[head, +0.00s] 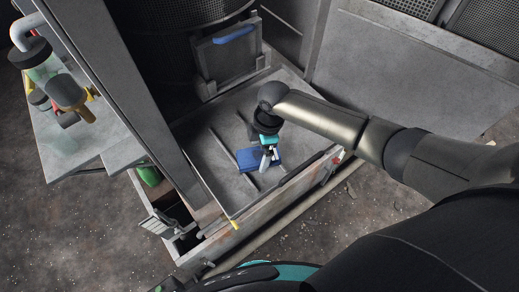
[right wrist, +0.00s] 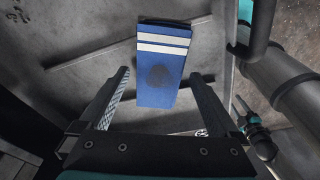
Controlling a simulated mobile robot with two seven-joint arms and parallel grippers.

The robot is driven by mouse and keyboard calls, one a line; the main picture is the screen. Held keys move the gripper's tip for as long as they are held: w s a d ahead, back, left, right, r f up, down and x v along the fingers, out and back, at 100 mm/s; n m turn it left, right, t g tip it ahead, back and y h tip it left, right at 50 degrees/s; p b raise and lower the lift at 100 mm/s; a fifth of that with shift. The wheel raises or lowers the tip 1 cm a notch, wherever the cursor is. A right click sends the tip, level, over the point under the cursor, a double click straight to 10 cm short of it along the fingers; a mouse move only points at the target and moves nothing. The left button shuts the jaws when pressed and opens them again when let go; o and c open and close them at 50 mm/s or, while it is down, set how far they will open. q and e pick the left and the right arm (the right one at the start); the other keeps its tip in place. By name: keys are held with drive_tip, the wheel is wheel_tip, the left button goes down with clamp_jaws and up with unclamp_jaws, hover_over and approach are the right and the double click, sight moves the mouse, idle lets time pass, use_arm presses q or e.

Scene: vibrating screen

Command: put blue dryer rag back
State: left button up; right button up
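The blue dryer rag (head: 246,158) lies flat on the grey metal floor of the tray (head: 220,185) of the screen machine. In the right wrist view the rag (right wrist: 158,82) is a blue rectangle with white stripes at its far end and a dark round mark. My right gripper (head: 269,158) is above the rag and hides part of it in the head view. In the right wrist view the right gripper (right wrist: 160,76) is open, with a finger on each side of the rag's near part. I cannot tell whether they touch it. My left gripper is not in view.
A grey box with a blue handle (head: 233,35) stands at the tray's back, against a dark drum (head: 165,55). Metal walls bound the tray. A side platform (head: 60,140) with bottle-like things is at left. The tray floor around the rag is mostly clear.

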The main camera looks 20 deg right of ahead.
wheel_tip(320, 180, up, 12)
drive_tip(key=d+p, duration=0.1)
drive_tip(key=shift+d+r, duration=0.2)
drive_tip(key=shift+d, duration=0.2)
drive_tip(key=shift+c, duration=0.2)
idle(1.1)
